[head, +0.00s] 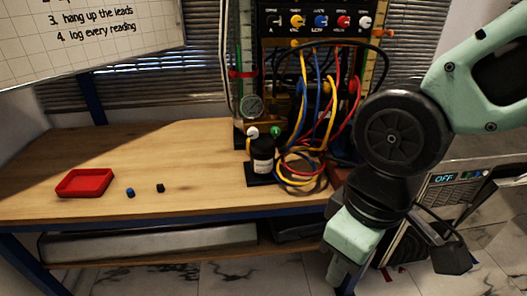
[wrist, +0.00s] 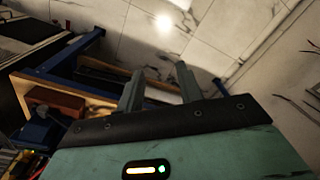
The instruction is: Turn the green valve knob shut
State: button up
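The green valve knob (head: 277,132) is small and round. It sits low on the gauge rig, to the right of a white knob (head: 253,132) and below a round pressure gauge (head: 251,106). How far it is turned is too small to tell. My gripper (head: 338,274) hangs at the lower right in the head view, pointing down past the table's front edge, well apart from the knob. In the wrist view my gripper (wrist: 160,84) has its two fingers spread with nothing between them. The green knob is not visible there.
A red tray (head: 85,183), a blue cube (head: 130,193) and a black cube (head: 160,188) lie on the left of the wooden table (head: 190,150).

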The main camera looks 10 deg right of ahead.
aim_at(275, 131)
jog(key=i+j+z, duration=0.15)
jog(key=z, duration=0.2)
jog(key=i+j+z, duration=0.15)
jog(key=z, duration=0.2)
jog(key=j+z, duration=0.35)
jog(key=i+l, duration=0.05)
